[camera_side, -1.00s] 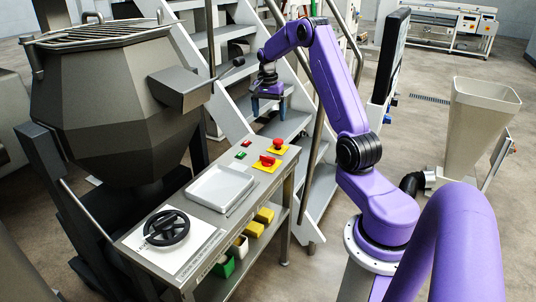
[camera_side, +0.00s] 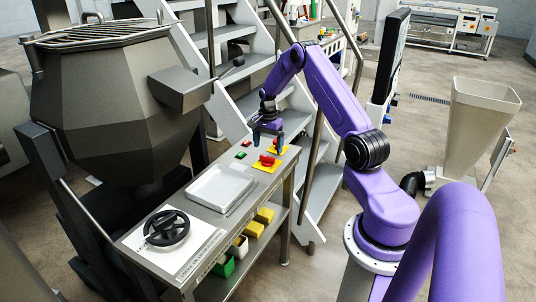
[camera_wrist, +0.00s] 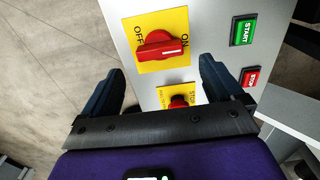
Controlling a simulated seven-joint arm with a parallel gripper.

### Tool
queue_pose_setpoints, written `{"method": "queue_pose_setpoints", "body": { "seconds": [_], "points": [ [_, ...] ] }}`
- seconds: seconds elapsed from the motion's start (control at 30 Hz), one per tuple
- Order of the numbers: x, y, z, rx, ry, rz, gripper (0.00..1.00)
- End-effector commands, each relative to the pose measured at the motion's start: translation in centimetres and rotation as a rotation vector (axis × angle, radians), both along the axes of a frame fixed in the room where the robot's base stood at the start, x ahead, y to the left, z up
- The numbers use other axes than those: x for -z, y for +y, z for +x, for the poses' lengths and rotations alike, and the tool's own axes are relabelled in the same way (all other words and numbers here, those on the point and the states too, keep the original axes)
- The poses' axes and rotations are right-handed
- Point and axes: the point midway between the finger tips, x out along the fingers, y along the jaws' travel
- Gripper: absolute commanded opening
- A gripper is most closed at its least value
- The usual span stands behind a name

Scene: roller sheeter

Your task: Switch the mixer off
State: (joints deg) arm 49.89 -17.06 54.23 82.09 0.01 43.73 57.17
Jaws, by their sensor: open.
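The mixer (camera_side: 105,100) is a large dark grey faceted vessel at the left of the side view. A red rotary switch (camera_wrist: 160,45) on a yellow plate marked OFF and ON shows in the wrist view; its white mark points right, towards the ON side. It also shows on the panel in the side view (camera_side: 267,161). My gripper (camera_side: 267,143) is open and empty, pointing down just above the panel's far end. In the wrist view its two fingers (camera_wrist: 163,75) are spread, with the switch ahead between and beyond them. I see no contact.
A red emergency stop (camera_wrist: 179,101) on a yellow plate lies close to the switch, partly hidden by my gripper. A green START button (camera_wrist: 243,30) and a red STOP button (camera_wrist: 250,77) sit alongside. The panel table (camera_side: 233,208) also carries a white tray (camera_side: 220,186) and a black handwheel (camera_side: 167,229).

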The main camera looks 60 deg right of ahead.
Motion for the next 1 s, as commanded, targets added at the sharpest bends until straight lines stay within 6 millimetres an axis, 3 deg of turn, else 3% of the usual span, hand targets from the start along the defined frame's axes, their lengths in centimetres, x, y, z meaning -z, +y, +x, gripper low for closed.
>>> {"method": "queue_pose_setpoints", "body": {
  "seconds": [0.1, 0.3, 0.67, 0.7, 0.87, 1.0],
  "points": [
    [2.0, 0.0, -0.1, 0.001, 0.002, 0.001, 0.94],
    [4.0, 0.0, 0.0, 0.0, 0.0, 0.0, 0.94],
    [4.5, 0.0, 0.0, 0.0, -0.001, -0.001, 0.94],
    [4.5, 0.0, 0.0, 0.0, -0.001, -0.001, 0.9],
    [4.5, 0.0, 0.0, 0.0, -0.001, -0.001, 0.38],
    [4.5, 0.0, 0.0, -0.001, -0.001, -0.001, 0.37]
  ]
}}
